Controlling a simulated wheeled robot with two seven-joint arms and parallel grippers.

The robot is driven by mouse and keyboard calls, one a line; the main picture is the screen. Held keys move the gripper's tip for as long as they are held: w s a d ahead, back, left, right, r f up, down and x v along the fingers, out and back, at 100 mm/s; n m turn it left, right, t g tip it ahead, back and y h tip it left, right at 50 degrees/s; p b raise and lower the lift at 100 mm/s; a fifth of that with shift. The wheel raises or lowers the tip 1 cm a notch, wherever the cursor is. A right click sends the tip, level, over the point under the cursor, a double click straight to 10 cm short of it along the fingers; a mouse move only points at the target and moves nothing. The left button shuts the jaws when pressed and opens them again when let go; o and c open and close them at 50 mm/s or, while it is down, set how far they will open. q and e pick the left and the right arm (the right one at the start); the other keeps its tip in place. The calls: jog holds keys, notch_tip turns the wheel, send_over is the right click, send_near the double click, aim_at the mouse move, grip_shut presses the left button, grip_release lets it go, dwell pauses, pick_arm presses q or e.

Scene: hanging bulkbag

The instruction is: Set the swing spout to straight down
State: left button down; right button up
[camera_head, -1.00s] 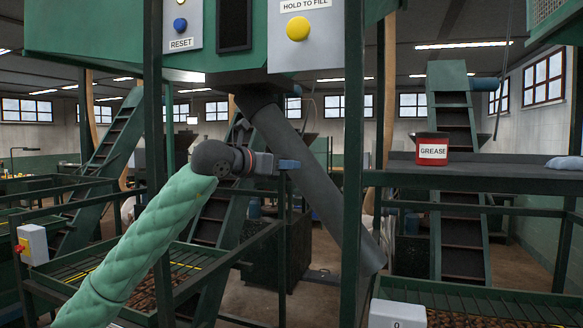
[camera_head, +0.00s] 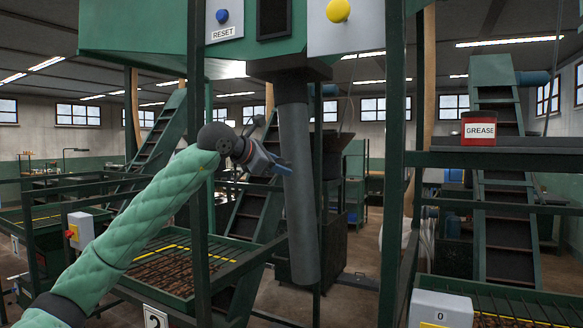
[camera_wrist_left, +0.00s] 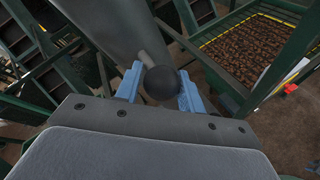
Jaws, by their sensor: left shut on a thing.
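The swing spout (camera_head: 301,220) is a long grey pipe hanging under the green hopper (camera_head: 180,35). It hangs almost vertical in the head view, with its lower end slightly to the right of its top. My left gripper (camera_head: 283,168) is at the spout's upper half, its arm coming in from the left. In the left wrist view the blue fingers (camera_wrist_left: 160,88) are shut on the dark ball knob (camera_wrist_left: 160,84) of a short handle on the spout (camera_wrist_left: 105,30). The knob is hidden in the head view. My right gripper is out of view.
Green frame posts stand left (camera_head: 199,200) and right (camera_head: 394,150) of the spout. A bin of brown material (camera_head: 170,270) is at lower left. A red grease tin (camera_head: 478,128) sits on a shelf at right. A control box (camera_head: 440,310) is at lower right.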

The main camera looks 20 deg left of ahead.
pick_arm(q)
jog(key=shift+a+f+m+y, duration=0.2)
jog(key=shift+a+m+y, duration=0.1)
jog(key=shift+a, duration=0.65)
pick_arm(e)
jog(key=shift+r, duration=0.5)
pick_arm(q)
jog(key=c, duration=1.2)
grip_release()
jog(key=shift+o, duration=1.2)
jog(key=shift+a, duration=0.15)
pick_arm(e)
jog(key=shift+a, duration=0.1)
pick_arm(q)
jog(key=shift+r, duration=0.15)
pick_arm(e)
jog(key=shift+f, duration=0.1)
pick_arm(q)
jog(key=b+v, duration=0.2)
jog(key=v, duration=0.5)
jog(key=shift+s+a+b, duration=0.15)
jog(key=shift+s+b, duration=0.15)
jog(key=shift+b, duration=0.1)
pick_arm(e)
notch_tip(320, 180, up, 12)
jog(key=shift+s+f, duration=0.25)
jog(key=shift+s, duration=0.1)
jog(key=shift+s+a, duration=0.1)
